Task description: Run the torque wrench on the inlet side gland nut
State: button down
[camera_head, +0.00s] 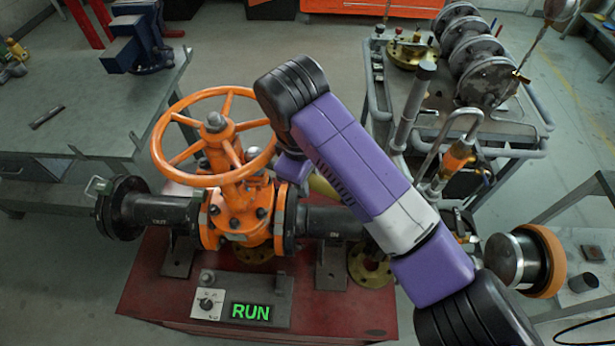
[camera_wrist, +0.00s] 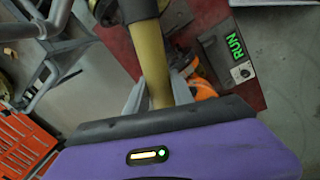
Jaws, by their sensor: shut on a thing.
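The orange gate valve (camera_head: 243,212) stands on a red bench top, its handwheel (camera_head: 215,140) above it. Bolt heads show on its body; I cannot single out the inlet side gland nut, and my arm covers part of that area. The right pipe (camera_head: 318,222) seems marked IN, the left one OUT. My gripper (camera_wrist: 157,82) is shut on a yellow bar with a dark end, which I take as the torque wrench (camera_wrist: 152,62); a piece of it shows beside my arm in the head view (camera_head: 323,188). Whether its head touches a nut is hidden.
A control box (camera_head: 270,298) with a knob and a lit green RUN sign sits at the bench front. A grey cart (camera_head: 515,140) with flanges and upright tools stands at the right. A workbench (camera_head: 80,110) with a blue vise is at the left.

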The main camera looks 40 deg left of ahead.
jog(key=shift+w+r, duration=0.1)
jog(key=shift+r, duration=1.3)
jog(key=w+d, duration=0.2)
jog(key=d, duration=1.1)
jog(key=shift+d, duration=0.4)
dwell(0.6)
jog(key=shift+f, duration=0.1)
